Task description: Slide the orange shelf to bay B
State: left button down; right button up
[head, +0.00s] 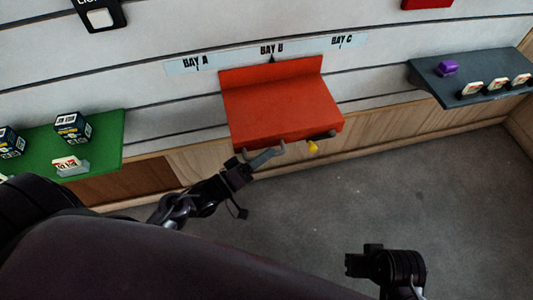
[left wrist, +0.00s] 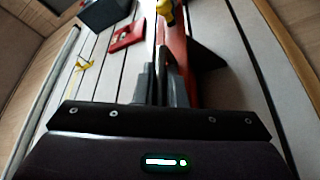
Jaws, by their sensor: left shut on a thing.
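The orange shelf (head: 285,105) looks red-orange and hangs on the slatted wall. The middle of its back lip is under the "BAY B" label (head: 272,49), near that label's dark mark. My left gripper (head: 263,153) is shut on the shelf's front edge, left of its middle. In the left wrist view the fingers (left wrist: 164,88) sit around the shelf's edge (left wrist: 179,50); the exact contact is partly hidden. My right gripper (head: 372,262) is low at the right, away from the shelf; its jaws are not clear.
"BAY A" (head: 195,62) and "BAY C" (head: 342,40) labels flank the middle one. A green shelf (head: 105,145) with boxes is at left, a dark grey shelf (head: 430,78) with a purple item (head: 447,68) at right. A yellow piece (head: 313,147) hangs under the orange shelf's front. Wall space shows on both sides.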

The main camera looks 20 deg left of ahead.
pick_arm(q)
jog(key=c, duration=1.5)
grip_release()
jog(key=shift+s, duration=0.1)
jog(key=v, duration=0.7)
jog(key=shift+s+a+f+p, duration=0.1)
jog(key=shift+s+a+p, duration=0.15)
jog(key=shift+p, duration=0.1)
pick_arm(e)
jog(key=shift+s+d+r, duration=0.1)
jog(key=shift+d+r, duration=0.15)
jog(key=shift+d, duration=0.25)
pick_arm(q)
jog(key=shift+w, duration=0.1)
pick_arm(e)
jog(key=shift+a, duration=0.1)
